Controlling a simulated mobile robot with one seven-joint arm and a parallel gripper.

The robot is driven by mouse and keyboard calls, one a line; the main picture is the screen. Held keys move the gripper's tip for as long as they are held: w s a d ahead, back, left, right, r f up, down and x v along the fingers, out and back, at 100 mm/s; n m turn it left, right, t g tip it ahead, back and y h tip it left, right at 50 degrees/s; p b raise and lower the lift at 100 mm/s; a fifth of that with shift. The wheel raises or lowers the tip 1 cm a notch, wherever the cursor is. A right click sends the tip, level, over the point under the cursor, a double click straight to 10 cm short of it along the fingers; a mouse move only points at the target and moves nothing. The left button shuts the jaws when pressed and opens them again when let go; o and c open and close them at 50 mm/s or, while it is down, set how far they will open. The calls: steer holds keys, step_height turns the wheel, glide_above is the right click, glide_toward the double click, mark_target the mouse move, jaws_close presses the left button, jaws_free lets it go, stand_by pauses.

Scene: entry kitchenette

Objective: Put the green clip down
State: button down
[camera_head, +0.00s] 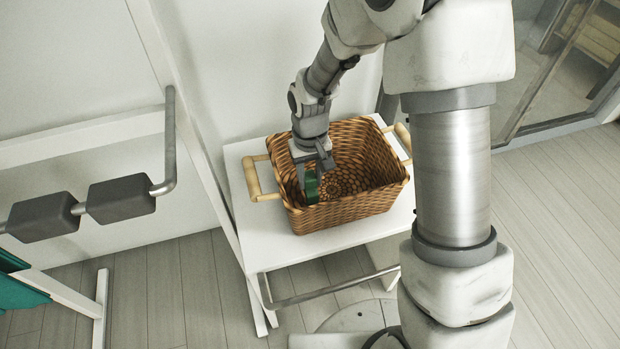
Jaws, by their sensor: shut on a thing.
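The green clip (312,187) is in the head view, between the fingers of my gripper (312,178). My gripper points down inside a brown wicker basket (345,213) near its left side and is shut on the clip. The clip is inside the basket's opening, below the rim. I cannot tell whether it touches the basket's floor. The gripper's fingers and the basket's front wall hide part of the clip.
The basket has wooden handles left (254,178) and right and stands on a small white table (262,236) against a white wall. A metal rail with dark grey pads (122,198) is at the left. A glass door (565,55) is at the upper right.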

steer(key=shift+f, duration=0.15)
steer(key=c, duration=0.5)
jaws_free()
steer(key=shift+c, duration=0.2)
step_height(320, 180, up, 12)
steer(key=p, duration=0.4)
steer(key=s+d+r+m+t, duration=0.1)
steer(key=s+d+r, duration=0.25)
steer(key=r, duration=0.35)
steer(key=s+d+r+m+t, duration=0.1)
steer(key=s+d+r+t, duration=0.1)
steer(key=s+d+r, duration=0.3)
steer(key=s+d+r+t, duration=0.1)
steer(key=s+d+r, duration=0.1)
steer(key=s, duration=0.2)
steer(key=s+d+r+m+t, duration=0.1)
steer(key=s+d+r, duration=0.1)
steer(key=s, duration=0.3)
steer(key=shift+s+d+r+t, duration=0.25)
steer(key=shift+r+t, duration=0.05)
steer(key=shift+r, duration=0.55)
